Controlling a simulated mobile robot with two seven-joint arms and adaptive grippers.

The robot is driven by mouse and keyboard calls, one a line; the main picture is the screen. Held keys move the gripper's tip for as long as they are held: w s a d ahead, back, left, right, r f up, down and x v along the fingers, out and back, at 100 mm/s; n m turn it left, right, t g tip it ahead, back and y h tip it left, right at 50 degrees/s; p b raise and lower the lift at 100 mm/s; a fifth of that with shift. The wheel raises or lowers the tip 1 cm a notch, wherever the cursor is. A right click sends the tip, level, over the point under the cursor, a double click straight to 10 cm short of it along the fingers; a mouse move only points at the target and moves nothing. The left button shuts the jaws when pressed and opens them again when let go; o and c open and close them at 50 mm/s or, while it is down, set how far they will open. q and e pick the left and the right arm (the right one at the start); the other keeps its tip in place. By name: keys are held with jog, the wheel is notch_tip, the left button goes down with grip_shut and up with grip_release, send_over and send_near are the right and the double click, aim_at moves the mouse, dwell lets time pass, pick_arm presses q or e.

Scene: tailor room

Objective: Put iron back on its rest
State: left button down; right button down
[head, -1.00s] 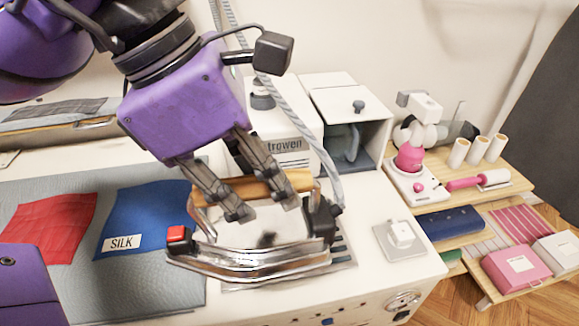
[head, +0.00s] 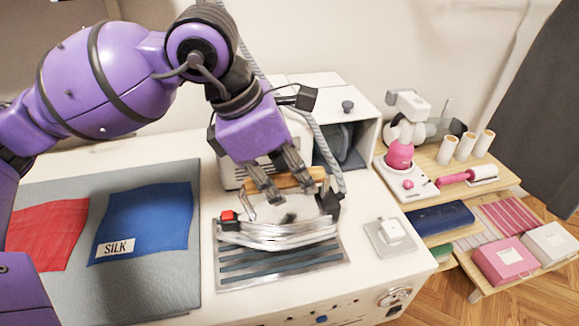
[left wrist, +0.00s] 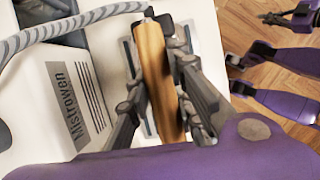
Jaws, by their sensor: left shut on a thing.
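The iron (head: 278,232) has a shiny metal body, a wooden handle, a red button on its left end and a black part on its right end. My left gripper (head: 280,195) is shut on the wooden handle. In the left wrist view the handle (left wrist: 152,75) lies between the fingers (left wrist: 155,100). The iron is over the back part of the rest (head: 270,272), a metal plate with dark stripes on the white worktop. I cannot tell whether its sole touches the rest.
A grey pad (head: 75,275) holds a red cloth (head: 45,235) and a blue cloth (head: 145,222) labelled SILK. A white machine (left wrist: 70,105) stands behind the iron, with a grey braided hose (head: 330,160). A small white square device (head: 390,237) lies to the right.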

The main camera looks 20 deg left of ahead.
aim_at(295, 205)
pick_arm(q)
jog(key=shift+w+f, duration=0.1)
jog(key=shift+w, duration=0.15)
jog(key=shift+w+f, duration=0.2)
jog(key=shift+f, duration=1.5)
jog(key=shift+f, duration=0.1)
jog(key=c, duration=2)
grip_release()
jog(key=shift+s+f, duration=0.1)
jog(key=shift+f, duration=0.15)
jog(key=o, duration=0.5)
jog(key=shift+r, duration=0.1)
jog(key=shift+c, duration=0.2)
jog(key=shift+s+a+r, duration=0.1)
jog(key=shift+a+r, duration=0.05)
jog(key=shift+r, duration=0.35)
jog(key=v, duration=1.1)
jog(key=shift+r, duration=0.1)
